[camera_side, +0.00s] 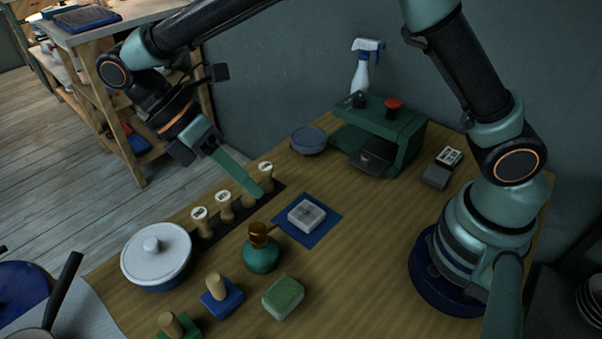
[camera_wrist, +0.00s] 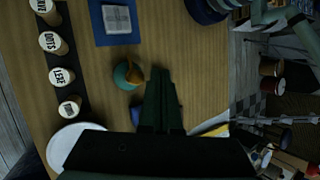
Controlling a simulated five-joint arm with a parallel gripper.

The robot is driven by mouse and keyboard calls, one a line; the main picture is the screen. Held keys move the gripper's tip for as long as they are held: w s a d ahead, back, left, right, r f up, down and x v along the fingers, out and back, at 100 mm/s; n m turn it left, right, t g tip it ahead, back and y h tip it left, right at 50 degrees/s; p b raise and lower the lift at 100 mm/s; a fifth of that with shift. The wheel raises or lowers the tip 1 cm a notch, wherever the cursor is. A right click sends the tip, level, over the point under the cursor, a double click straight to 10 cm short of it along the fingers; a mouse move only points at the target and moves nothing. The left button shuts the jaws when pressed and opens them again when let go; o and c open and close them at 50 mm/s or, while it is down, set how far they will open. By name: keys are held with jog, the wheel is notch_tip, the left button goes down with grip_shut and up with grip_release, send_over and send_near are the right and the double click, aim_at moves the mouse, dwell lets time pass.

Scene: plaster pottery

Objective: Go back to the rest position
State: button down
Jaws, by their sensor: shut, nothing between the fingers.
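My gripper (camera_side: 256,190) is shut and empty. In the side view its green fingers slant down to the right, and the tips overlap the row of wooden stamps (camera_side: 224,203). In the wrist view the gripper (camera_wrist: 161,75) shows from above the table, with its tips just right of the teal round bottle (camera_wrist: 122,78). My arm is stretched out over the wooden table (camera_side: 350,240). I cannot tell the exact height of the tips above the table.
A white tile (camera_side: 306,215) lies on a blue mat (camera_side: 323,236). A lidded pot (camera_side: 157,255), a green sponge (camera_side: 284,296) and a blue-based stamp (camera_side: 221,297) stand near the front. A green press (camera_side: 385,130) with a red knob stands at the back. The table right of the mat is clear.

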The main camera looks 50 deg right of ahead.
jog(key=d+r+m+t+y, duration=0.1)
jog(key=d+r+m+t, duration=0.1)
jog(key=d+m, duration=0.3)
jog(key=s+d+r+m+t+y, duration=0.1)
jog(key=d+r+m+t, duration=0.2)
jog(key=d, duration=0.6)
jog(key=d+r+m+t+y, duration=0.2)
jog(key=d+m+t, duration=0.4)
jog(key=d+m, duration=0.1)
jog(key=shift+s+r+m, duration=0.35)
jog(key=shift+r+m, duration=0.05)
jog(key=shift+m, duration=0.3)
